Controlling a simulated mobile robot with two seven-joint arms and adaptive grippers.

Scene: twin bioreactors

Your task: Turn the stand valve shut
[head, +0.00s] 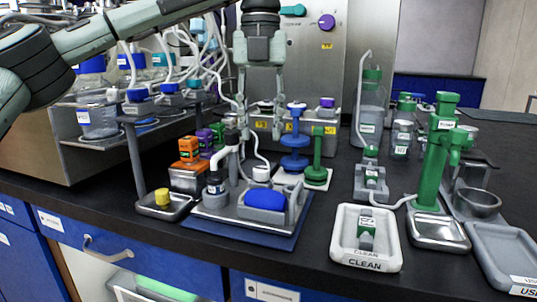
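My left gripper (263,103) hangs pointing down from the arm at the top centre. Its two fingers are apart, with nothing seen between them. It is above and behind a grey stand with a white bent pipe (226,156). A blue post with round discs (295,160) and a green post (318,158) stand upright on a pale plate, right of the gripper. A tall green stand (436,160) with a side spout is at the right. I cannot tell which part is the stand valve or how its handle is set. My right gripper is not in view.
A blue block (265,199) sits in a grey tray at the front. A white tray marked CLEAN (342,255) is right of it. A steel panel (340,60) stands behind. Bare black counter shows at front centre.

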